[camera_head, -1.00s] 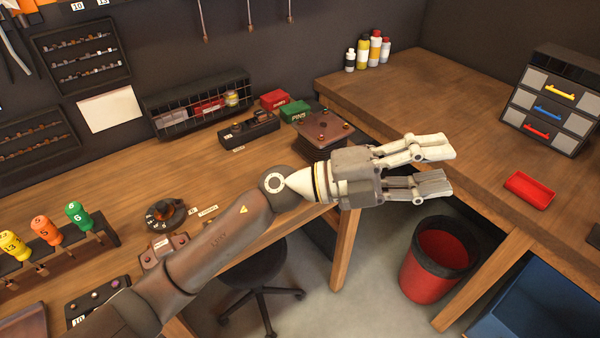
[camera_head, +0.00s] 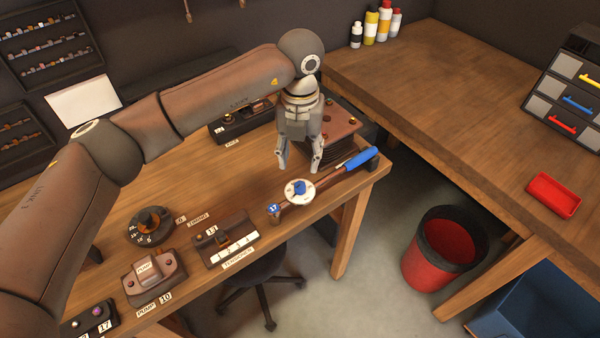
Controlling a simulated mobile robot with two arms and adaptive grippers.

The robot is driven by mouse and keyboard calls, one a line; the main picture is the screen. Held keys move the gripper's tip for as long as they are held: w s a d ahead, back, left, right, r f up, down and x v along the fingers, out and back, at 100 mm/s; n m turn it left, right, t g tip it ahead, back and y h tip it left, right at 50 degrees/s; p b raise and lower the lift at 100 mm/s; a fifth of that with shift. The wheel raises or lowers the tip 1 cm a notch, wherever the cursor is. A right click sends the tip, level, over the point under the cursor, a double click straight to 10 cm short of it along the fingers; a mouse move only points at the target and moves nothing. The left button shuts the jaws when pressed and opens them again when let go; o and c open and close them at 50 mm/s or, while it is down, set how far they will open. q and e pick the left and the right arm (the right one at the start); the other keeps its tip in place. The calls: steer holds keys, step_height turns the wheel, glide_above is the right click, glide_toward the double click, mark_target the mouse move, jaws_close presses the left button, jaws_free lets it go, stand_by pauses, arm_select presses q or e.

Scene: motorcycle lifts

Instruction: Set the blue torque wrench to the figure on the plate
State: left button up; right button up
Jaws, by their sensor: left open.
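The blue torque wrench lies on the wooden bench near its front right corner. Its blue handle (camera_head: 360,158) points to the back right. A white dial with a blue knob (camera_head: 299,188) sits on its shaft, and a small tag reading 17 (camera_head: 273,208) is at its near end. My left gripper (camera_head: 300,170) points down, open and empty, just behind and above the dial; contact is not visible. Small number plates lie along the bench front, one reading 10 (camera_head: 165,298); I cannot tell which is the task's plate. My right gripper is not in view.
A tensioner block (camera_head: 226,237), a pump block (camera_head: 152,277) and a round dial unit (camera_head: 151,226) stand left of the wrench. A brown block with knobs (camera_head: 340,125) stands behind the gripper. Below the bench corner are a stool (camera_head: 262,270) and a red bin (camera_head: 440,255).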

arm_select(q)
steer(key=p, duration=0.2)
glide_above(300, 184)
steer(key=f, duration=0.4)
steer(key=shift+s+f, duration=0.3)
steer(key=f, duration=0.1)
steer(key=f+p, duration=0.1)
steer(key=f, duration=0.1)
steer(key=shift+w, duration=0.3)
steer(key=shift+f, duration=0.8)
steer(key=shift+c, duration=1.5)
steer(key=c, duration=0.7)
jaws_close()
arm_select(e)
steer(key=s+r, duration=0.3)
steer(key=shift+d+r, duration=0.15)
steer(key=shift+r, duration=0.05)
